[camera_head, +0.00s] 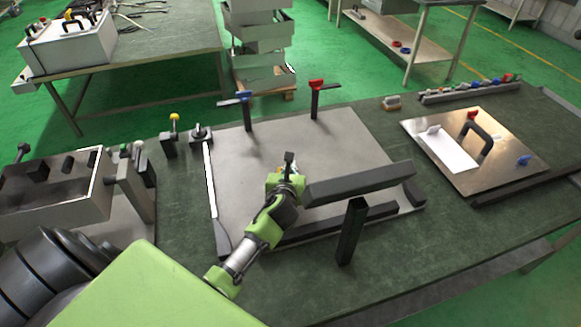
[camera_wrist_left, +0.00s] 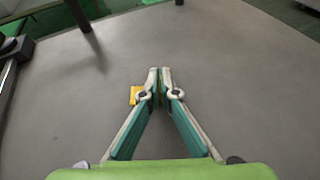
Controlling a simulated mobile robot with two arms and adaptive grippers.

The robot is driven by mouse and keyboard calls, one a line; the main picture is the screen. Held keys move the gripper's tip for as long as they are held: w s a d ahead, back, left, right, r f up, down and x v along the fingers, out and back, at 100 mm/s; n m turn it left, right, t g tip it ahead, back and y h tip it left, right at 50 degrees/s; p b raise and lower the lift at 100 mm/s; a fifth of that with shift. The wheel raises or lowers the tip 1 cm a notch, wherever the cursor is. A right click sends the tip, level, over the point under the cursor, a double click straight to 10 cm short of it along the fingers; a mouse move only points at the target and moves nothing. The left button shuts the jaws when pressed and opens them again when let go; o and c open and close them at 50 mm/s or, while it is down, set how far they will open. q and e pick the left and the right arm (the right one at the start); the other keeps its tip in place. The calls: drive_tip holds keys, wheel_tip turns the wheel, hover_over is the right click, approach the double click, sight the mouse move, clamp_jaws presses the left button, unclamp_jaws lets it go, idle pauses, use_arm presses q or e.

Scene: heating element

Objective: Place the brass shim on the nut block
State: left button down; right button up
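My left gripper (camera_head: 289,160) is low over the grey plate in the head view. In the left wrist view its fingertips (camera_wrist_left: 159,88) are almost together, with a thin yellowish strip between them that looks like the brass shim (camera_wrist_left: 159,92), seen edge-on. A small yellow block (camera_wrist_left: 135,95) shows just left of the left fingertip, partly hidden by it; I cannot tell for sure whether it is the nut block, or whether it touches the finger. In the head view the gripper hides this spot. My right gripper is in neither view.
The grey plate (camera_head: 245,160) carries blue-topped (camera_head: 247,110) and red-topped (camera_head: 315,98) clamps at its far edge. A dark raised bar (camera_head: 360,184) stands right of my gripper. A metal panel (camera_head: 500,170) with a black handle lies farther right. Open plate surrounds the gripper.

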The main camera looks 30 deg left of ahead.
use_arm(q)
drive_tip(key=c, duration=2.3)
unclamp_jaws()
drive_tip(key=shift+f, duration=0.1)
